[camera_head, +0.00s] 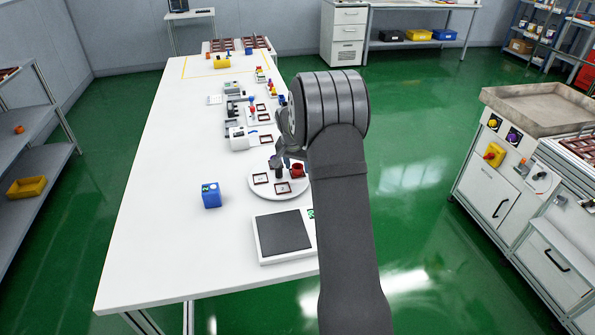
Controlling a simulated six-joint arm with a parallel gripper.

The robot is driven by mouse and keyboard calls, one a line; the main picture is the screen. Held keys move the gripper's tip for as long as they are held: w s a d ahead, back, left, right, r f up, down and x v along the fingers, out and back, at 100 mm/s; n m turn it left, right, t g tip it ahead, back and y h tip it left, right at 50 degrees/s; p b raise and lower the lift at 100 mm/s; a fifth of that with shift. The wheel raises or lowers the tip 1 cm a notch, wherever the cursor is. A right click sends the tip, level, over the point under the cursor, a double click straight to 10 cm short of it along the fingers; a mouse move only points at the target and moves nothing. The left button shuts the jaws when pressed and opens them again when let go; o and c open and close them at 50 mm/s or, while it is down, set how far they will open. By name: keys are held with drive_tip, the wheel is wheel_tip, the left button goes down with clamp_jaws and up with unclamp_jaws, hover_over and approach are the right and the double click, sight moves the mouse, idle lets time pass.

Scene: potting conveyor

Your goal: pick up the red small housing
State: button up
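A round white plate (259,191) lies on the long white table. Which of these is the red small housing I cannot tell. My gripper (283,158) is above the back of the plate, largely hidden behind my own wrist. Dark and blue shapes show just below it. Its fingers are too small and overlapped to tell whether they are open or hold anything.
A blue container (211,195) stands left of the plate. A scale with a dark pad (283,232) lies in front. A white device (241,138) and several small parts stand behind. The table's left front is clear.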

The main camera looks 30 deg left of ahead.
drive_tip(key=c, duration=0.8)
drive_tip(key=shift+o, duration=0.2)
drive_tip(key=shift+r, duration=0.1)
